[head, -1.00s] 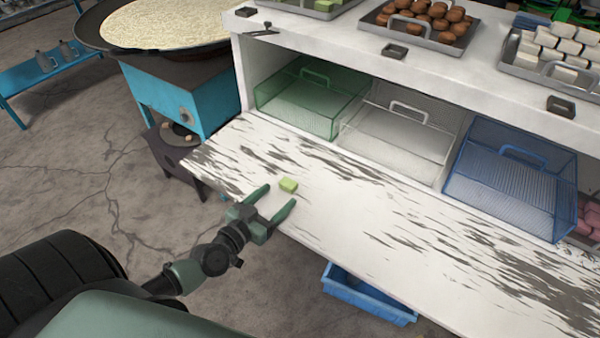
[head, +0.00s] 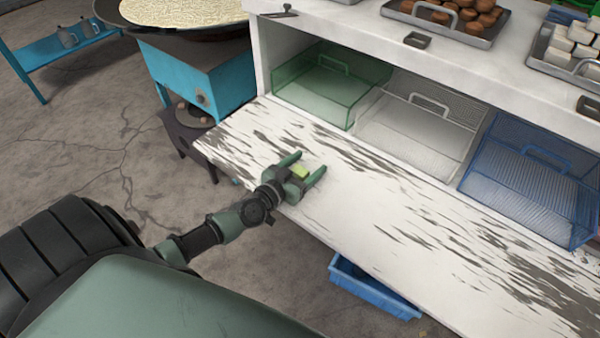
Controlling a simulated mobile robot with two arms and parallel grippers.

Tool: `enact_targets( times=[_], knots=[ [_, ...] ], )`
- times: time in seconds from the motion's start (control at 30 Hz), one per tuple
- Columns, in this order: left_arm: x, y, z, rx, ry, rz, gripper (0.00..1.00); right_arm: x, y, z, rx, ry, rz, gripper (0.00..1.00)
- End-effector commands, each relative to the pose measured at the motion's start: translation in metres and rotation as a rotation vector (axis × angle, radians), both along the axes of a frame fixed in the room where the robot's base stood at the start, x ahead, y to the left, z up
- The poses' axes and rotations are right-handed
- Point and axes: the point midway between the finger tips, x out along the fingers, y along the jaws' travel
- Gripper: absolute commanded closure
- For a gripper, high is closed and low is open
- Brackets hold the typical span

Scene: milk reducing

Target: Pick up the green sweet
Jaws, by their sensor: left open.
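The green sweet (head: 300,172) is a small light green block on the worn white counter (head: 350,215), near its left end. My left gripper (head: 307,167) is open, with its two fingers on either side of the sweet. The sweet sits between the fingers, close to the palm, and part of it is hidden by the gripper. I cannot tell whether a finger touches it. My right gripper is not in view.
Green (head: 318,92), white (head: 420,125) and blue (head: 525,180) wire baskets stand in the shelf behind the counter. Trays of brown (head: 455,38) and white sweets stand above. A blue crate (head: 372,290) is below the counter edge. The counter to the right is clear.

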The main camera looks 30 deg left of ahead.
Motion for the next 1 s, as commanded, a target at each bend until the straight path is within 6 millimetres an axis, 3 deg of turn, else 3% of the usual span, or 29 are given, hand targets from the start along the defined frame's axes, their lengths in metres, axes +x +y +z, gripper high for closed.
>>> enact_targets(
  times=[0.13,0.37,0.73,0.87,1.0],
  knots=[
    [0.0,0.0,0.0,0.0,0.0,0.0,0.33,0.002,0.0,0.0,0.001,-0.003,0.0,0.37],
    [0.0,0.0,0.0,0.0,0.0,0.0,0.97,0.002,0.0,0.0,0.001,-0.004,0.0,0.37],
    [0.0,0.0,0.007,-0.001,-0.001,0.001,0.98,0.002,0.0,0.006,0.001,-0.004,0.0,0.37],
    [0.0,0.0,0.021,-0.002,-0.001,0.0,0.98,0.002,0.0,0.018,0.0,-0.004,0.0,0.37],
    [0.0,0.0,0.048,-0.002,-0.002,0.002,0.98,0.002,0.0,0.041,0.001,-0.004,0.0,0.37]
  ],
)
